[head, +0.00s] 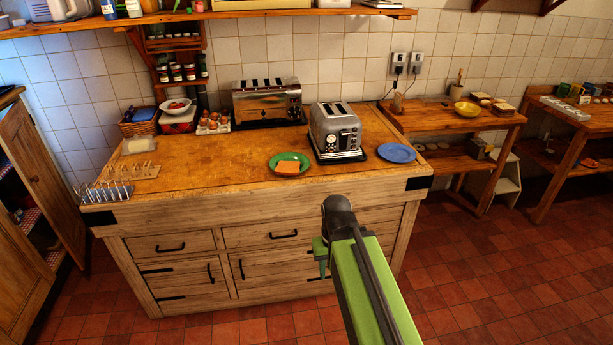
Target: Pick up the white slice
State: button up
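I cannot pick out a white slice for certain. A pale, whitish flat block (138,145) lies at the back left of the wooden counter; it is too small to tell what it is. An orange-brown slice (288,168) lies on a green plate (276,162) near the counter's front edge. Small bread-like pieces (503,107) sit on the side table at right. My gripper (322,272) hangs below the end of my green arm, in front of the counter's drawers, apart from these things. Its fingers are too small and partly hidden to read.
A silver toaster (336,132) stands beside the green plate, with a blue plate (397,153) to its right. A wider toaster (268,102) stands behind. The counter's middle (215,155) is clear, as is the tiled floor (480,270).

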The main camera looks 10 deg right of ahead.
aim_at(286, 167)
jog(key=u, duration=0.15)
jog(key=i, duration=0.9)
jog(key=z, duration=0.4)
jog(key=k, duration=0.5)
jog(key=u, duration=0.45)
jog(key=i, duration=0.1)
jog(key=z, duration=0.2)
